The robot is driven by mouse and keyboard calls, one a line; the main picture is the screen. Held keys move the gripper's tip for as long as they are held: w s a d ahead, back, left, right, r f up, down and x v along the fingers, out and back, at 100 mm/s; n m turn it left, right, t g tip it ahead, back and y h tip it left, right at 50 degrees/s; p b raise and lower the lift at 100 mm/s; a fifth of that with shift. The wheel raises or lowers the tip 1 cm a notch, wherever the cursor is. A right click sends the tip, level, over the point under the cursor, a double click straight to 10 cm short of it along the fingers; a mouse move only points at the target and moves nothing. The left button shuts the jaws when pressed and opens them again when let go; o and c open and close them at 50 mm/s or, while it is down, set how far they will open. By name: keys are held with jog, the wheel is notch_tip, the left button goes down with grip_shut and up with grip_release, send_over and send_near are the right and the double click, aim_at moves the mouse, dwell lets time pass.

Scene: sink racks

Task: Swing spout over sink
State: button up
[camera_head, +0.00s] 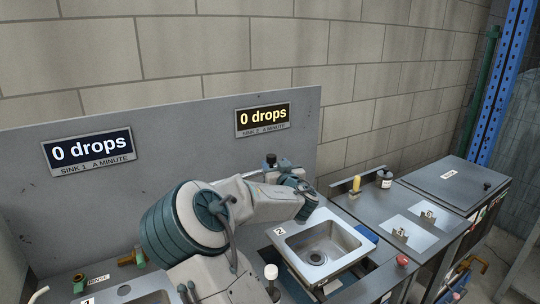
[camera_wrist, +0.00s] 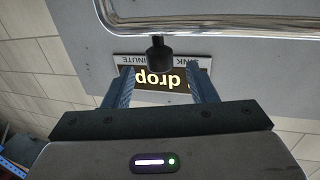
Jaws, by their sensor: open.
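In the wrist view, which is upside down, a chrome tube that looks like the spout (camera_wrist: 215,22) crosses the top. A short black knob (camera_wrist: 160,55) projects from it. My gripper (camera_wrist: 160,70) is open, with its two blue fingers either side of the knob in the picture; contact or depth cannot be told. In the head view a black knob (camera_head: 270,160) shows by the back panel, and my arm hides most of the spout. The sink 2 basin (camera_head: 295,243) is steel with a drain, in front and right of my gripper.
A grey back panel (camera_head: 200,140) carries two drop signs. Part of the sink 1 basin (camera_head: 93,299) shows at the lower left. A yellow bottle (camera_head: 356,184) and a dark jar (camera_head: 385,179) stand on the right counter. A white-topped knob (camera_head: 271,271) is near sink 2.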

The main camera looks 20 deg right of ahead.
jog(key=w+p, duration=0.1)
jog(key=w, duration=0.6)
jog(key=shift+d, duration=0.3)
jog(key=shift+w, duration=0.1)
grip_shut()
